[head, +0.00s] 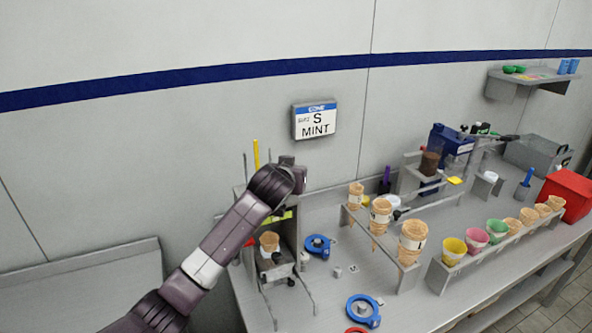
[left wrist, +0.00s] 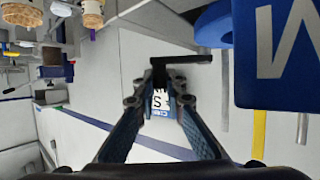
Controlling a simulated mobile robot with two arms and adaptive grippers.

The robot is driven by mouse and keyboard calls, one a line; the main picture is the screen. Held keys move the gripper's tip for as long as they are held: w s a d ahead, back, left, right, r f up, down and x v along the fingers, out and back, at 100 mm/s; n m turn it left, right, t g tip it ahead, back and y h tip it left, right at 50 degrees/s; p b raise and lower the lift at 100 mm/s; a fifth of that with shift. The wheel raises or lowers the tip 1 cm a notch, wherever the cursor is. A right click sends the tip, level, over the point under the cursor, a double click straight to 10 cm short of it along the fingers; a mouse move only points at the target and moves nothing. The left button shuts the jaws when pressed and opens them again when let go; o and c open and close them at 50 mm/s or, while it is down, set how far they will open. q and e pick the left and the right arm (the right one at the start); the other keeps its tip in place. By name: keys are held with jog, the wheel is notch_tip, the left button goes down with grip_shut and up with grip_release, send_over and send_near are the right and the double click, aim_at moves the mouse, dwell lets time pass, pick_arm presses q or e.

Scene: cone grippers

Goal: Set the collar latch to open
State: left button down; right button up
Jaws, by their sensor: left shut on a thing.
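My left arm reaches in from the left in the head view, its wrist at the top of a grey cone stand (head: 283,268). In the left wrist view my left gripper (left wrist: 168,82) has its two blue fingers closed together on a black lever (left wrist: 188,60). The lever looks like the collar latch, but its setting cannot be told. In the head view the wrist hides the fingers and the lever. A cone (head: 269,243) stands in the stand below the wrist. A blue panel with a white letter (left wrist: 280,95) is close on the right in the wrist view.
A yellow rod (head: 255,153) rises behind the stand. Blue rings (head: 311,248) lie on the counter (head: 335,292). Racks of cones (head: 408,278) and coloured cups stand to the right. A sign reading S MINT (head: 315,120) hangs on the wall.

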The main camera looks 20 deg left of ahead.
pick_arm(q)
jog(key=shift+w+n+y, duration=0.25)
jog(key=shift+n+y, duration=0.25)
jog(key=shift+y, duration=0.1)
jog(key=c, duration=2)
grip_release()
jog(key=v, duration=1.2)
jog(key=shift+w+d+r, duration=0.1)
